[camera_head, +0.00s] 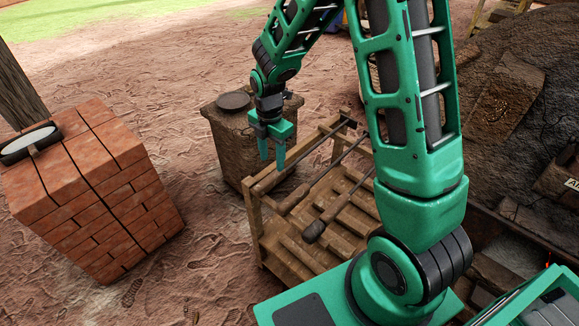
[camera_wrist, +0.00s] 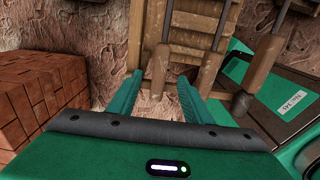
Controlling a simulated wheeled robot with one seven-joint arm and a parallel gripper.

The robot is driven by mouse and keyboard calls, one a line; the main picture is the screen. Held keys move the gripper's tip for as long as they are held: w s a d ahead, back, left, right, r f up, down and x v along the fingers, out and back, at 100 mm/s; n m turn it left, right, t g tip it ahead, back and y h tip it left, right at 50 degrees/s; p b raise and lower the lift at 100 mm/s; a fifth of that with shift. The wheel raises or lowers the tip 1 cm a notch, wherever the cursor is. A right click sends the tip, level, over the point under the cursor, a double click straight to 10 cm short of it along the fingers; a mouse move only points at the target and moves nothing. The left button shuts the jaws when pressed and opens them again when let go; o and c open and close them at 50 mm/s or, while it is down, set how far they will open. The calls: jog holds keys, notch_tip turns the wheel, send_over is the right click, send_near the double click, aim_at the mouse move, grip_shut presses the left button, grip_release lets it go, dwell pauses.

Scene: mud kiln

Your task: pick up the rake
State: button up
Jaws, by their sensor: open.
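Several long-handled tools lie side by side on a slatted wooden rack (camera_head: 256,226). Their grips show as a left one (camera_head: 268,184), a middle one (camera_head: 292,201) and a right one (camera_head: 314,231). Their working ends are partly hidden or too small, so I cannot tell which is the rake. My gripper (camera_head: 272,160) points down, open and empty, above the rack's left end near the left grip. In the wrist view, my gripper (camera_wrist: 160,82) has its two green fingers spread, with a wooden grip (camera_wrist: 157,66) showing between them, apparently below and not held.
A red brick stack (camera_head: 95,195) with a round-ended object (camera_head: 30,143) on top stands at the left. A brown block-like stand (camera_head: 230,140) with a dark disc (camera_head: 234,101) is behind the rack. A dark mud mound (camera_head: 510,90) rises at the right. Open dirt lies between bricks and rack.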

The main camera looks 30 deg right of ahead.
aim_at(274, 174)
jog(key=shift+d+f, duration=0.15)
jog(key=shift+f, duration=2.2)
jog(key=shift+d+f, duration=0.1)
jog(key=shift+f, duration=2.25)
jog(key=shift+w, duration=0.1)
grip_shut()
